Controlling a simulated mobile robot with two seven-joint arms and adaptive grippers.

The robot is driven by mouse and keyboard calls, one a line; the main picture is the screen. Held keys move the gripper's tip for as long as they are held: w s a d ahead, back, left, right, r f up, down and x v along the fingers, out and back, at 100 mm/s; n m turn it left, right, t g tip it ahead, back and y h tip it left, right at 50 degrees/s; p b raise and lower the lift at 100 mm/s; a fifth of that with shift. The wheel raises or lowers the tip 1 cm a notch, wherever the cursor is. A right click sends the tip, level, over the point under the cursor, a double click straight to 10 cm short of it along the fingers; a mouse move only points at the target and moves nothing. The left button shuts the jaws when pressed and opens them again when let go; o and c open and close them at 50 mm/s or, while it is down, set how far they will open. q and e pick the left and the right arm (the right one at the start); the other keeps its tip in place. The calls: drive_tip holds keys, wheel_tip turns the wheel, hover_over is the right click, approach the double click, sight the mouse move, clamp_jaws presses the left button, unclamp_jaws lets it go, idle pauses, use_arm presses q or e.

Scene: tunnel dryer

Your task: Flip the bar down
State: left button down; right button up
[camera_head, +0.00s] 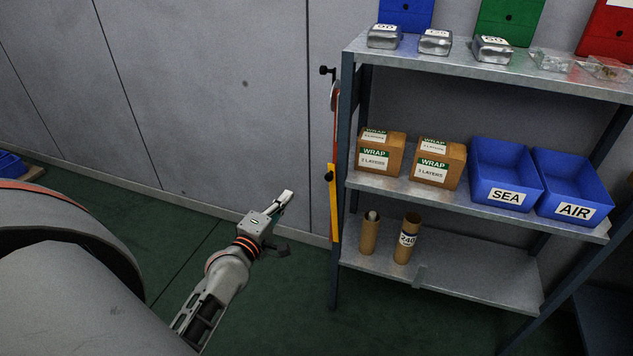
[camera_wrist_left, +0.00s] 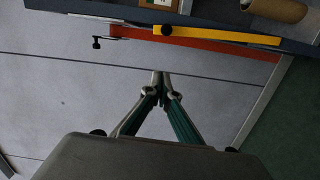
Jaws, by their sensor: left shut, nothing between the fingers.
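A bar hangs at the left side of the shelf rack, with a yellow part (camera_head: 333,205) below and a red-orange part (camera_head: 336,130) above. A black knob (camera_head: 329,177) sits on the yellow part. A black peg (camera_head: 325,70) sticks out near the top. In the left wrist view the yellow part (camera_wrist_left: 220,37) and red-orange strip (camera_wrist_left: 190,43) run across the top, with the black knob (camera_wrist_left: 166,30) and peg (camera_wrist_left: 97,42). My left gripper (camera_head: 287,196) is shut and empty, left of the bar and apart from it; its fingertips meet in the left wrist view (camera_wrist_left: 158,78). My right gripper is not in view.
The shelf rack (camera_head: 480,68) holds metal blocks, two WRAP boxes (camera_head: 381,153), blue SEA (camera_head: 505,175) and AIR (camera_head: 572,188) bins, and cardboard tubes (camera_head: 370,233). A grey panel wall (camera_head: 230,90) stands behind my left gripper. Green floor left of the rack is open.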

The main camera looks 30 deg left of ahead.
use_arm(q)
drive_tip(key=w+d+b, duration=0.1)
drive_tip(key=w+d, duration=0.1)
drive_tip(key=w, duration=0.9)
drive_tip(key=shift+w+d+f, duration=0.15)
drive_tip(key=shift+w, duration=0.1)
